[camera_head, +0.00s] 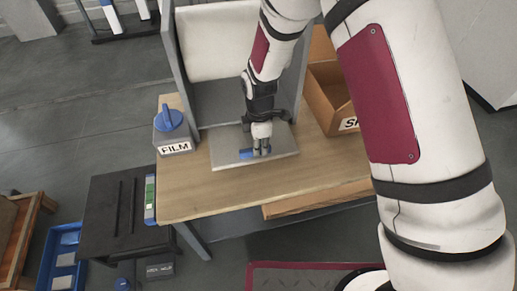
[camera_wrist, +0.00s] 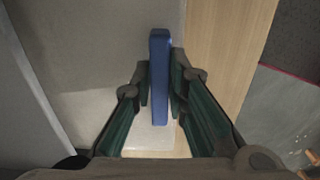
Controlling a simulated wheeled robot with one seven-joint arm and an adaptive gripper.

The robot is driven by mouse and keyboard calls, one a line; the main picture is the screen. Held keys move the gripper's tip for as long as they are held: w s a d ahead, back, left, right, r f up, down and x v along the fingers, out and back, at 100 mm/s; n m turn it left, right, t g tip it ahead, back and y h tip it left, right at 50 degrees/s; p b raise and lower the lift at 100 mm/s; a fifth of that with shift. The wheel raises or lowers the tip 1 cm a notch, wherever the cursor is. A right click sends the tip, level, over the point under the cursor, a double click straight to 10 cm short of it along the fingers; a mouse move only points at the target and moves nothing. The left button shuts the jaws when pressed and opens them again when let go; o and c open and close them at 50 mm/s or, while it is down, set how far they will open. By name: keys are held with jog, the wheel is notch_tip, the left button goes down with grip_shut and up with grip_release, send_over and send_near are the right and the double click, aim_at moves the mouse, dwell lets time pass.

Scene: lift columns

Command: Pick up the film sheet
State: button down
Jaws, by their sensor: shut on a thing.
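My gripper (camera_head: 262,150) points down over a flat pale grey plate (camera_head: 284,143) on the wooden table. It is shut on a blue bar (camera_head: 247,155). In the wrist view the blue bar (camera_wrist: 160,75) stands lengthwise between the two fingers of my gripper (camera_wrist: 160,95), with a finger on each side. A pale surface (camera_wrist: 150,138) shows beneath the bar. I cannot make out a separate film sheet or tell whether the bar is part of it. A grey box labelled FILM (camera_head: 174,147) with a blue knob stands to the left of the plate.
The wooden table (camera_head: 215,196) is bare in front of the plate. A grey upright frame (camera_head: 215,98) with a pale panel stands behind. An orange-brown bin (camera_head: 328,97) with a partly hidden label stands to the right. A dark cart (camera_head: 120,215) and blue crate (camera_head: 60,252) are lower left.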

jog(key=s+d, duration=0.2)
jog(key=s, duration=0.8)
jog(key=s+d+r+p, duration=0.1)
jog(key=s+d, duration=0.2)
jog(key=s, duration=0.7)
jog(key=shift+d+r+p, duration=0.15)
jog(key=shift+d+p, duration=0.15)
jog(key=shift+d, duration=0.05)
jog(key=shift+s+d+p, duration=0.2)
jog(key=shift+s+p, duration=0.45)
jog(key=shift+p, duration=0.25)
jog(key=shift+s+d+p, duration=0.15)
jog(key=shift+s+p, duration=0.45)
jog(key=shift+p, duration=0.25)
jog(key=shift+s+d+p, duration=0.1)
jog(key=shift+s+p, duration=0.2)
jog(key=shift+p, duration=0.1)
jog(key=shift+s+d+r+p, duration=0.1)
jog(key=shift+s+d+p, duration=0.05)
jog(key=shift+s+p, duration=0.45)
jog(key=shift+s+d+p, duration=0.15)
jog(key=shift+s+p, duration=0.3)
jog(key=shift+p, duration=0.15)
jog(key=shift+s, duration=0.15)
jog(key=shift+s+d+p, duration=0.25)
jog(key=shift+s+p, duration=0.5)
jog(key=shift+p, duration=0.2)
